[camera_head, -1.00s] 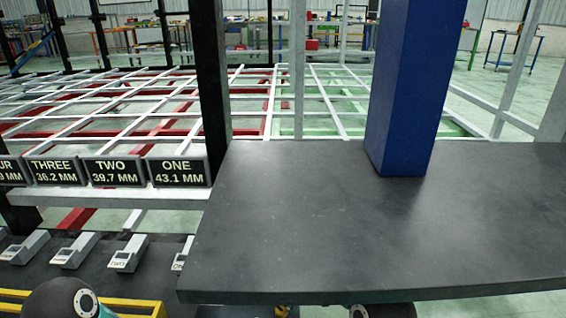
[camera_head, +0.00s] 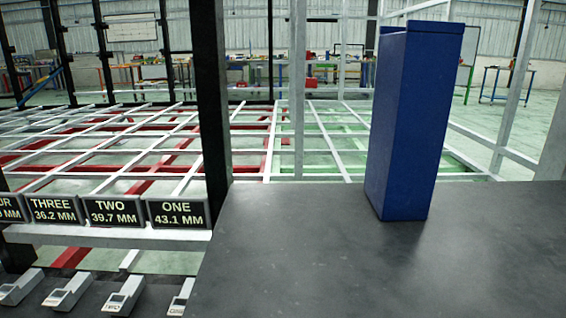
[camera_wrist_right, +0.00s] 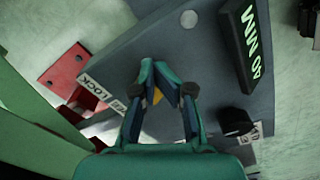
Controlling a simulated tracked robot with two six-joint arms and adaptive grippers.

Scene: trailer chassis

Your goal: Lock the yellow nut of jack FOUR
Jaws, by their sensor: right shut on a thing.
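In the right wrist view my right gripper (camera_wrist_right: 158,72) has its fingertips close together. A small piece of the yellow nut (camera_wrist_right: 157,96) shows between the fingers, and the gripper is shut on it. Most of the nut is hidden by the fingers. The nut is at a grey plate (camera_wrist_right: 130,62) with a LOCK label (camera_wrist_right: 96,92). In the head view the display of jack FOUR (camera_head: 10,208) is cut off by the left edge. Neither gripper shows in the head view.
A black display (camera_wrist_right: 245,45) reading in MM and a dark knob (camera_wrist_right: 235,122) sit right of the gripper. A red bracket (camera_wrist_right: 65,70) is at left. In the head view a blue block (camera_head: 402,125) stands on a dark table (camera_head: 330,255). Displays THREE (camera_head: 53,210), TWO (camera_head: 113,212) and ONE (camera_head: 178,213) line a rail.

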